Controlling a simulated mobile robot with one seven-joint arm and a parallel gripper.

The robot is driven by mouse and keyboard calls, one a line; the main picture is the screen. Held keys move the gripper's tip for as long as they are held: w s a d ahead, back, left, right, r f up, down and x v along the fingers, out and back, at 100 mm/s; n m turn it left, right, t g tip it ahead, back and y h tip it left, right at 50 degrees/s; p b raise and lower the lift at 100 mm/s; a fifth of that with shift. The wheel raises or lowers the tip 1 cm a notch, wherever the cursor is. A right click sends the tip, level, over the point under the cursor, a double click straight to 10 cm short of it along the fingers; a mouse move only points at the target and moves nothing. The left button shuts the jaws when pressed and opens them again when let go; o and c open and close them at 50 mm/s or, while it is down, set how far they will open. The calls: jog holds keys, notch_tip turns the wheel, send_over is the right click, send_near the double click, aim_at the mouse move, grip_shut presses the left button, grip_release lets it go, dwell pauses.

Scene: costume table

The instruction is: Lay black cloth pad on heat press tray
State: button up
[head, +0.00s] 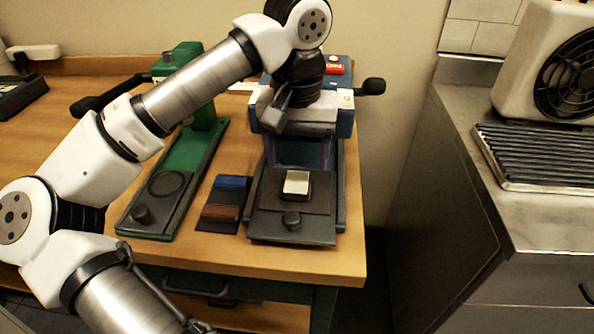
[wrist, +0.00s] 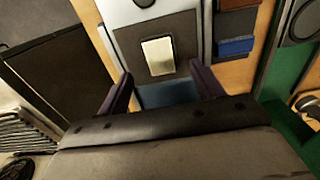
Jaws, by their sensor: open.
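The heat press tray (head: 262,229) is a dark plate at the front of the blue press (head: 344,122). A dark square surface lies on it, also in the wrist view (wrist: 185,40); I cannot tell whether it is part of the tray. A small cream-topped block (head: 296,183) with dark sides rests there, also in the wrist view (wrist: 158,56). I cannot clearly tell which dark piece is the black cloth pad. My gripper (head: 298,152) is open and empty, just behind the block and above the press. In the wrist view its purple fingers (wrist: 162,88) are spread apart.
A dark mat (head: 222,214) with blue and brown strips lies left of the tray. A green press (head: 205,142) with a long dark base stands further left. The wooden table's (head: 345,262) right edge is close to the tray. A gap separates it from a steel counter (head: 540,222).

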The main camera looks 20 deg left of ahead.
aim_at(297, 182)
notch_tip(297, 182, up, 7)
dwell(0.3)
jog(key=shift+r, duration=0.1)
dwell(1.0)
